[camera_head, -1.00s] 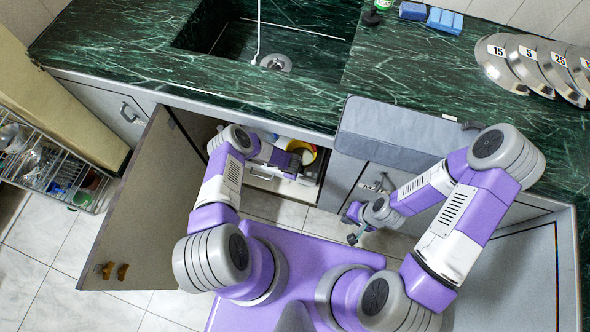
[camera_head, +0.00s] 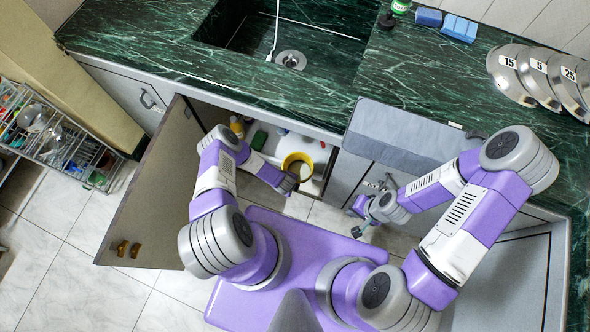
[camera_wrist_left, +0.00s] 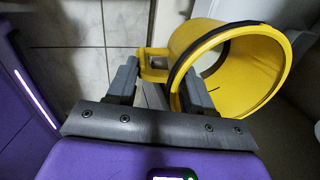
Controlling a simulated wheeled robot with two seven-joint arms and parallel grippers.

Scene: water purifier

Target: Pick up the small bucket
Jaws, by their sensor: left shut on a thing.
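In the head view the bucket (camera_head: 286,160) is at the front of the open cabinet under the sink. In the left wrist view the bucket (camera_wrist_left: 186,48) lies tilted, with its round opening facing right. My left gripper (camera_head: 291,183) is at the bucket's near side; its fingers also show in the left wrist view (camera_wrist_left: 157,82), shut on a yellow part at the bucket's side. The right finger covers part of the bucket. My right gripper (camera_head: 358,217) is open and empty, apart from the bucket, before the cabinet front.
The cabinet door (camera_head: 150,205) stands open on the left. Bottles (camera_head: 237,127) stand inside the cabinet. The green marble counter (camera_head: 150,35) with the sink lies above. A wire rack (camera_head: 75,150) is at far left. Tiled floor (camera_head: 50,240) is free at lower left.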

